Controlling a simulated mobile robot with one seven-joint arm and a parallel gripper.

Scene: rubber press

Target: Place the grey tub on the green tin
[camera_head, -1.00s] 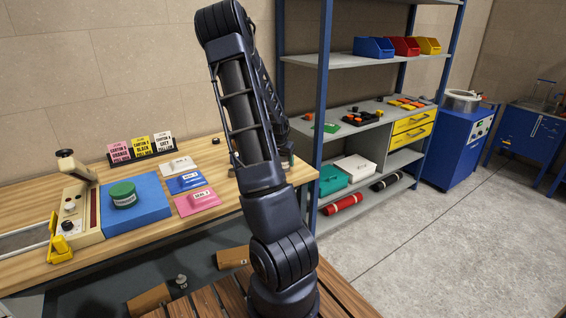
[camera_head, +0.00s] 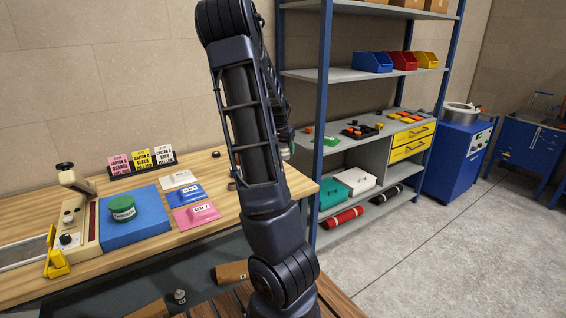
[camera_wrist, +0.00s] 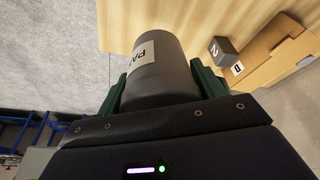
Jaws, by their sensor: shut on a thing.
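The green tin (camera_head: 122,208) is a short round tin with a green lid. It sits on the blue mat (camera_head: 150,226) on the wooden bench, left in the head view. The grey tub (camera_wrist: 168,72) is a dark grey cylinder with a white label, partly readable as "PA". In the wrist view it is between the green fingers of my gripper (camera_wrist: 160,88), which is shut on it. In the head view my arm hides most of the gripper and tub, over the right end of the bench, well right of the green tin.
A beige device with a yellow part (camera_head: 75,225) stands left of the mat. White, blue and pink packets (camera_head: 197,215) lie right of it. A card rack (camera_head: 142,161) stands behind. A blue-posted shelf (camera_head: 322,120) rises beyond the bench's right end. Cardboard boxes (camera_head: 232,271) lie below.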

